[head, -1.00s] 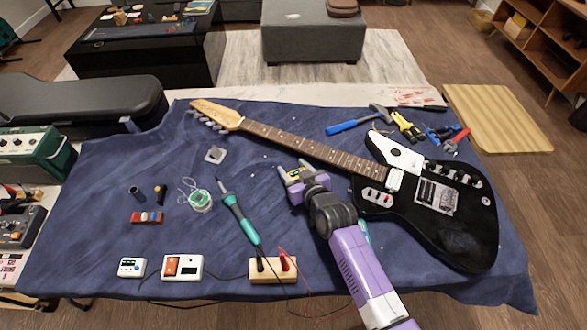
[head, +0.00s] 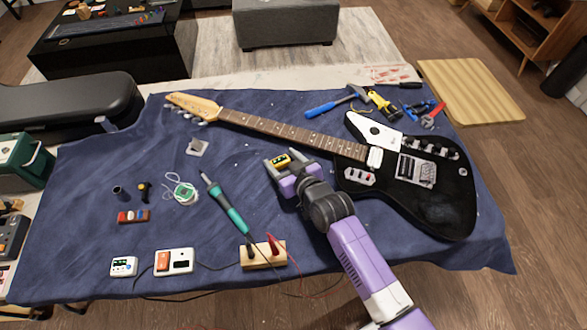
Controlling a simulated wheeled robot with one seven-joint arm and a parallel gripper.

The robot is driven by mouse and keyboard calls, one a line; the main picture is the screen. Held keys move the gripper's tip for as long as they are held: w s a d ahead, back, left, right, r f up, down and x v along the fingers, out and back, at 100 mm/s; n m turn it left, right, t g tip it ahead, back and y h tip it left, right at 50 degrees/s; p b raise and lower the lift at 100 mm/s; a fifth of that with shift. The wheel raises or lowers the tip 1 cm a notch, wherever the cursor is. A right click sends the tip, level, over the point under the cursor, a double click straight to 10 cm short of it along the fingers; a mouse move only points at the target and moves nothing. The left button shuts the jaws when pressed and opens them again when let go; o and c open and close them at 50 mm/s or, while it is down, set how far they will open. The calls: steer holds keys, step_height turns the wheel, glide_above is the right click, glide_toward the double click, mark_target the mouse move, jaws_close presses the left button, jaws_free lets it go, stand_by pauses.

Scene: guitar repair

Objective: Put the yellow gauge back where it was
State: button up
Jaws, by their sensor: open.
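The yellow gauge (head: 280,161) is a small yellow block with a dark face. It lies on the blue cloth, between the two fingers of my gripper (head: 283,156). The gripper is open, with one finger on each side of the gauge. I cannot tell whether either finger touches it. The gauge's near end is partly hidden by the purple gripper body. The guitar neck (head: 262,125) passes just beyond the fingertips.
The black guitar body (head: 436,205) lies right of my arm. A soldering iron (head: 228,205) lies to the left, near a wooden block with clips (head: 262,257).

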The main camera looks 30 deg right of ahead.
steer(key=v, duration=0.7)
steer(key=shift+s+r, duration=0.2)
steer(key=shift+s, duration=0.15)
steer(key=s+r+t, duration=0.3)
steer(key=r, duration=0.4)
steer(key=s+r, duration=0.3)
steer(key=s, duration=1.2)
steer(key=s+r+g+h, duration=0.1)
steer(key=s+r, duration=0.3)
steer(key=s, duration=1.2)
steer(key=shift+s+d+r+m+g, duration=0.25)
steer(key=shift+d+r+m+g, duration=0.1)
steer(key=shift+d+m, duration=0.1)
